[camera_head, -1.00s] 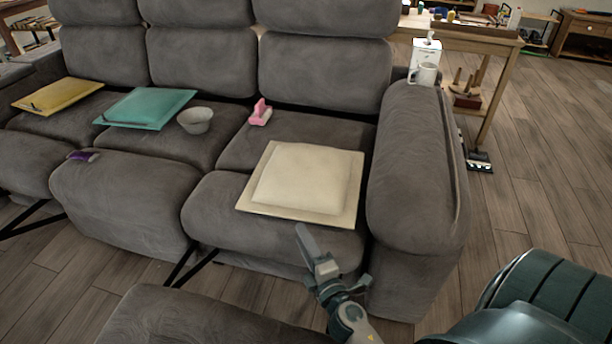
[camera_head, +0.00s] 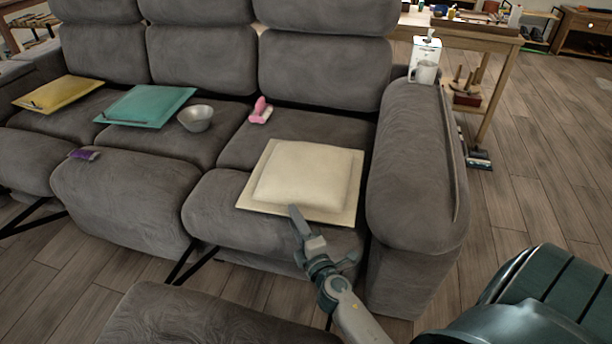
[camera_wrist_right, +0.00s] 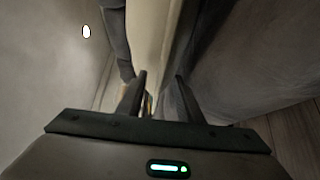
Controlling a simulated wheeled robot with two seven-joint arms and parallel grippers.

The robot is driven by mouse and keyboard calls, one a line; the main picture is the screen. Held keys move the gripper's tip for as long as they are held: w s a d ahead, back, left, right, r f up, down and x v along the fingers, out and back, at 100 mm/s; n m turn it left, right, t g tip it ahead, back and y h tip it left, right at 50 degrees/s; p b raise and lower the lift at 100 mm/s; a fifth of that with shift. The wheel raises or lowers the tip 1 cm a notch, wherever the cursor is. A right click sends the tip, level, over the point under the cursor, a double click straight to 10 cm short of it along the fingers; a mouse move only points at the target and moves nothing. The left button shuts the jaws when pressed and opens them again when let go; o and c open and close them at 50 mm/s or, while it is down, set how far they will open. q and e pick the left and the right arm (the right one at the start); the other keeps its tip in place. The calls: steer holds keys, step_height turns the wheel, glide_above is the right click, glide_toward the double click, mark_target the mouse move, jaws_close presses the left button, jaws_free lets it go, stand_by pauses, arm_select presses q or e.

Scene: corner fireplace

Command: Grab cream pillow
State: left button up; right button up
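The cream pillow (camera_head: 305,175) lies flat on the right seat of the grey sofa, beside the right armrest. My right gripper (camera_head: 297,218) is at the pillow's front edge, coming from below and in front. In the right wrist view its two fingers (camera_wrist_right: 160,92) stand apart, with a cream surface (camera_wrist_right: 150,30), likely the pillow's edge, ahead of the gap. I see no grip on the pillow; whether a finger touches it I cannot tell. My left gripper is not in view.
A pink object (camera_head: 261,111), a bowl (camera_head: 195,118), a teal pillow (camera_head: 147,105) and a yellow pillow (camera_head: 58,94) lie leftward. Wooden floor is open at right.

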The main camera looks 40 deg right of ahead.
steer(key=shift+x, duration=1.1)
jaws_close()
